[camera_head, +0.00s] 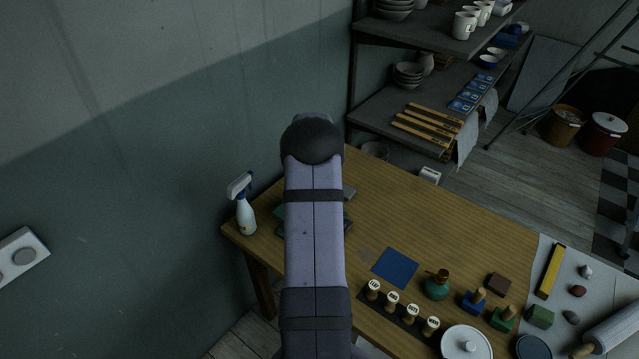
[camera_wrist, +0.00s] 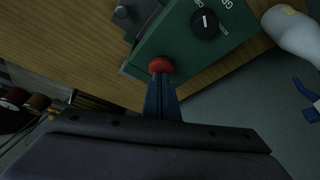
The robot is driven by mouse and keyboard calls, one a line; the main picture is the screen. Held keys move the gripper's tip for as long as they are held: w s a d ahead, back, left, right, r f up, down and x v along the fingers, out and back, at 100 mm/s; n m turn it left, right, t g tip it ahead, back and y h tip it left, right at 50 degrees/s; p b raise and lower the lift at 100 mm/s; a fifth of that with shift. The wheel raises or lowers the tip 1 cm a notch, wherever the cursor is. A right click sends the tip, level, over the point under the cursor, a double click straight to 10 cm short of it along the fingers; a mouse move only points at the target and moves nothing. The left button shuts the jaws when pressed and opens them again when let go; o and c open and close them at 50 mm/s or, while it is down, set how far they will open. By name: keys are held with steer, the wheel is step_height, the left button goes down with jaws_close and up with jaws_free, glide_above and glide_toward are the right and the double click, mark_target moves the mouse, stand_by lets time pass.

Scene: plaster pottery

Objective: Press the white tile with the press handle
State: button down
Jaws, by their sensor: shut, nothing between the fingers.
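In the wrist view a green box (camera_wrist: 190,45) carries a black dial (camera_wrist: 204,24) and a round red knob (camera_wrist: 160,66). My gripper (camera_wrist: 161,80) is shut with nothing in it, its fingertips right at the red knob. I cannot tell whether they touch it. In the head view my arm covers most of the green box, and only edges of it (camera_head: 280,216) show beside the arm. My gripper is hidden there. I cannot make out a white tile or a press handle for certain in either view.
A white spray bottle (camera_head: 245,214) stands left of the green box, by the wall. The table's (camera_head: 440,215) middle right is clear. Shelves (camera_head: 390,110) stand behind.

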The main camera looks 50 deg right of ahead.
steer(key=shift+s+a+r+p, duration=0.1)
steer(key=shift+p, duration=0.85)
steer(key=shift+r+p, duration=1.25)
steer(key=shift+r, duration=0.95)
